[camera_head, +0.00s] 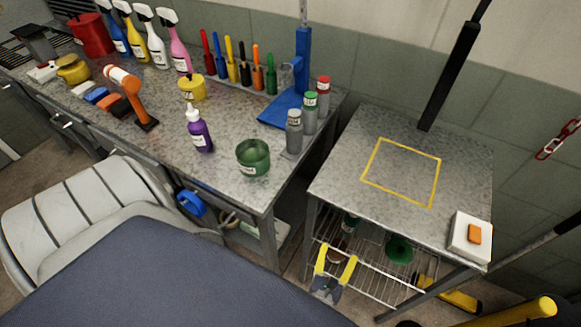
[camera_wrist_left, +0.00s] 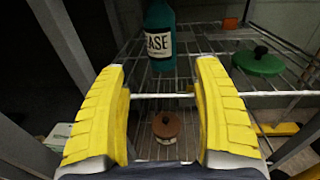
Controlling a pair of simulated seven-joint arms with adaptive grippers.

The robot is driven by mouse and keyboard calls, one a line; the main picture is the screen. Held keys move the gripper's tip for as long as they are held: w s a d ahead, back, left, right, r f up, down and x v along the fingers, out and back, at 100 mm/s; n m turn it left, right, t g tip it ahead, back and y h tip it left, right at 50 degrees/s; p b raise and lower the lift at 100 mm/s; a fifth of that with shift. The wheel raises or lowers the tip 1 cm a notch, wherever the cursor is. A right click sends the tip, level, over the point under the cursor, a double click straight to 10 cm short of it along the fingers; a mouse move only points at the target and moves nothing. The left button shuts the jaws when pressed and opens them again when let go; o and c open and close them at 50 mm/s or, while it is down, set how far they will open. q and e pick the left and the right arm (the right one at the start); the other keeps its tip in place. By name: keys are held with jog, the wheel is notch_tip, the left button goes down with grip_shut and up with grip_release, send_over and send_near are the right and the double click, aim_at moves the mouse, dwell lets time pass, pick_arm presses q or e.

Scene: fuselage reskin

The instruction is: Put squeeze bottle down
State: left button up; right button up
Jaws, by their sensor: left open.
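I cannot tell which of the two the task means. My left gripper (camera_head: 336,258), with yellow fingers, is open and empty in front of the wire shelf. In the left wrist view its spread fingers (camera_wrist_left: 160,72) point toward the teal bottle, apart from it. My right gripper is not seen.
The side table's top is clear inside a yellow taped square (camera_head: 402,171). The wire shelf (camera_wrist_left: 200,95) also holds a green round object (camera_wrist_left: 259,62) and a brown-topped item (camera_wrist_left: 166,127).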

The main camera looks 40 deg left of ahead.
pick_arm(q)
jog(key=s+a+f+n+g, duration=0.4)
jog(key=f, duration=0.5)
jog(key=s+a+f+n+g, duration=0.3)
jog(key=s+a+f, duration=0.15)
jog(key=f, duration=0.45)
jog(key=s+a+f+n+g, duration=0.3)
jog(key=s+f+n+g, duration=0.15)
jog(key=f, duration=0.55)
jog(key=s+f+n+g+h, duration=0.1)
jog(key=s+f+n, duration=0.2)
jog(key=s+n, duration=0.3)
jog(key=s+a+f+n+g+h, duration=0.1)
jog(key=s+f+n, duration=0.3)
jog(key=s, duration=0.5)
jog(key=s+a+f+n+g+h, duration=0.1)
jog(key=s+f+n+g+h, duration=0.1)
jog(key=s+n, duration=0.5)
jog(key=shift+s+f+n+h, duration=0.35)
jog(key=shift+s+f+h, duration=0.15)
jog(key=shift+s+f, duration=0.35)
jog(key=shift+w+f, duration=0.1)
